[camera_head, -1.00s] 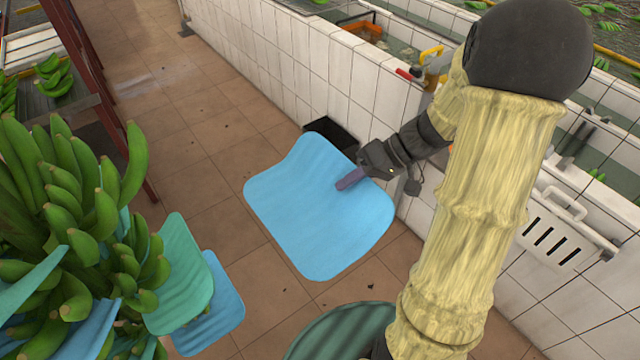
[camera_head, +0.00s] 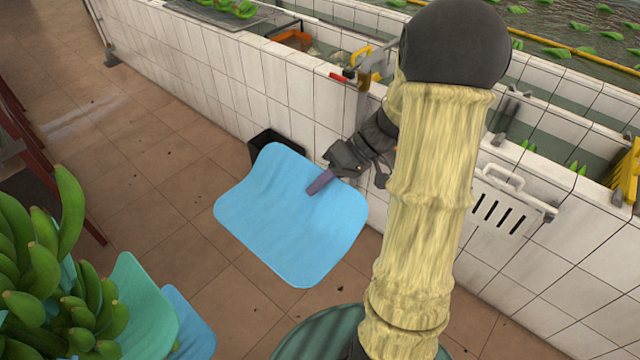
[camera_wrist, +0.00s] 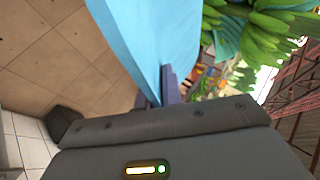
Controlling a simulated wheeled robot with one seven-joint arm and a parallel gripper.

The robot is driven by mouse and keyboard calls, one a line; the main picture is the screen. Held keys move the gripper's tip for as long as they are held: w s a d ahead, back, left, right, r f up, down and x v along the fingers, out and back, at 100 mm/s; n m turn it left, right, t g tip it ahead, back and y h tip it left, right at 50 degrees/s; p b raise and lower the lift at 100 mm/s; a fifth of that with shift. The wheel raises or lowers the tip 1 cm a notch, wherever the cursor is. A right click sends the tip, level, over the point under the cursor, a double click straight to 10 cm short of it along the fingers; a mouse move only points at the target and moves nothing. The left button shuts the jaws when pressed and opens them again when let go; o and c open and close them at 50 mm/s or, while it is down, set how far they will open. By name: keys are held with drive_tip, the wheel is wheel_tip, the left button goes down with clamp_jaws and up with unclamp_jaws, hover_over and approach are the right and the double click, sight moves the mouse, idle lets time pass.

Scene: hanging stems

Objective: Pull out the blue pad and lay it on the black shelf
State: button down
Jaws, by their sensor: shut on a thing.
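The blue pad (camera_head: 285,225) is a broad, slightly curved sheet held out in the air over the tiled floor. My gripper (camera_head: 318,183) is shut on its right edge. In the wrist view the pad (camera_wrist: 150,40) stands up from between the purple fingers (camera_wrist: 168,86). A black thing (camera_head: 262,148), which looks like the black shelf, is against the white tiled wall behind the pad's far edge; the pad hides part of it.
A hanging banana bunch (camera_head: 55,265) is at the lower left, with a teal pad (camera_head: 140,305) and another blue pad (camera_head: 190,325) among its hands. The white tiled wall (camera_head: 230,85) of the tanks runs diagonally behind my arm. Open floor lies left of the held pad.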

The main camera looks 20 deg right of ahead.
drive_tip(key=shift+r, duration=0.4)
drive_tip(key=shift+w+d, duration=0.25)
drive_tip(key=shift+d, duration=0.25)
drive_tip(key=w+d+p, duration=0.2)
drive_tip(key=w+d, duration=0.1)
drive_tip(key=d, duration=0.4)
drive_tip(key=w+d+p, duration=0.2)
drive_tip(key=w+d, duration=0.2)
drive_tip(key=d, duration=0.3)
drive_tip(key=shift+d, duration=0.15)
idle(0.4)
idle(0.3)
